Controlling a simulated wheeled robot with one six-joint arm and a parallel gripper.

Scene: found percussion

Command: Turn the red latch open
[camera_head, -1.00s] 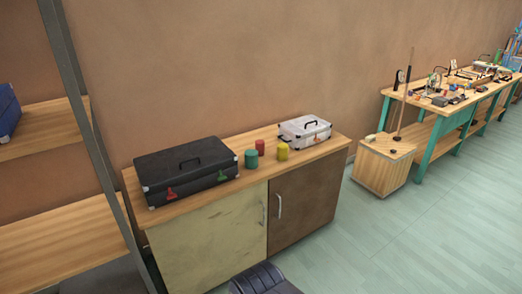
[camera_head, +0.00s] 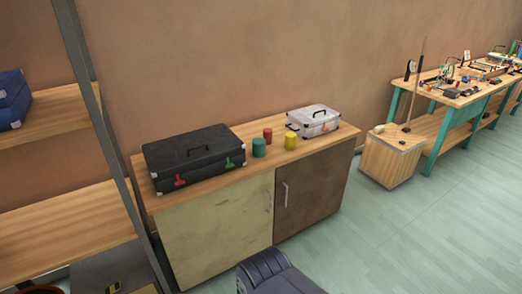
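A black case (camera_head: 194,157) with a top handle lies shut on the left part of the wooden cabinet top. On its front face are a red latch (camera_head: 180,182) at the left and a green latch (camera_head: 229,163) at the right. The red latch is small here, and I cannot tell its exact turn. My gripper is not in view. A dark part at the bottom centre looks like my own body or arm; it is in front of the cabinet and apart from the case.
Green (camera_head: 259,147), red (camera_head: 267,135) and yellow (camera_head: 290,140) cylinders stand right of the black case. A white case (camera_head: 313,121) is behind them. The cabinet (camera_head: 216,235) has two doors. A metal shelf post (camera_head: 103,130) rises at the left.

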